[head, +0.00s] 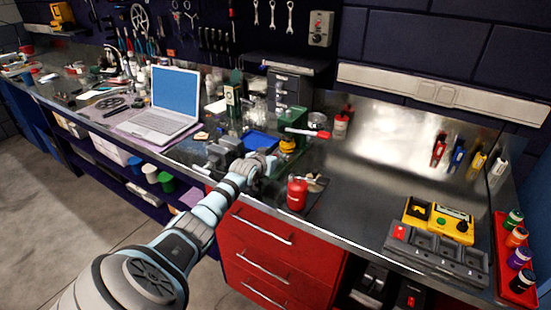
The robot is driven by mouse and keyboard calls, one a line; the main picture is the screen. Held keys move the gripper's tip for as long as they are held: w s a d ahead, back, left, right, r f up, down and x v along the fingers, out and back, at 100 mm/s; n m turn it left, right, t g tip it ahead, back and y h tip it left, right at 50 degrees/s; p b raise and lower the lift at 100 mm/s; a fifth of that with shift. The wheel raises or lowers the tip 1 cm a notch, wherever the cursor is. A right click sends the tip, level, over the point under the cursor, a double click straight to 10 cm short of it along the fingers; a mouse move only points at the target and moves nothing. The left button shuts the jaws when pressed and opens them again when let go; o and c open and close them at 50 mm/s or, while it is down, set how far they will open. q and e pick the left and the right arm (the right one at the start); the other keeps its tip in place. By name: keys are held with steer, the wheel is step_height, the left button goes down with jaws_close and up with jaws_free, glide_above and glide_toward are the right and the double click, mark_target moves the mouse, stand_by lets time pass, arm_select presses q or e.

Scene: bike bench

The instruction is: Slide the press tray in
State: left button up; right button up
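A flat blue tray (259,141) lies on the bench just beyond my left wrist. I cannot tell for sure whether it is the press tray, and no press is clearly recognisable. My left arm reaches in from the lower left over the bench's front edge. My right gripper is out of view.
An open laptop (170,104) stands to the left. A red canister (297,193) and a yellow-and-black item (287,145) stand close to my wrist on the right. Red drawers (262,250) are below the bench. The bench top (365,190) is clear further right, before the yellow chargers (450,222).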

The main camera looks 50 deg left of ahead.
arm_select(q)
steer(key=v, duration=1.1)
steer(key=shift+s+d, duration=0.1)
steer(key=shift+s, duration=0.3)
steer(key=shift+d+r, duration=0.1)
steer(key=shift+d, duration=0.05)
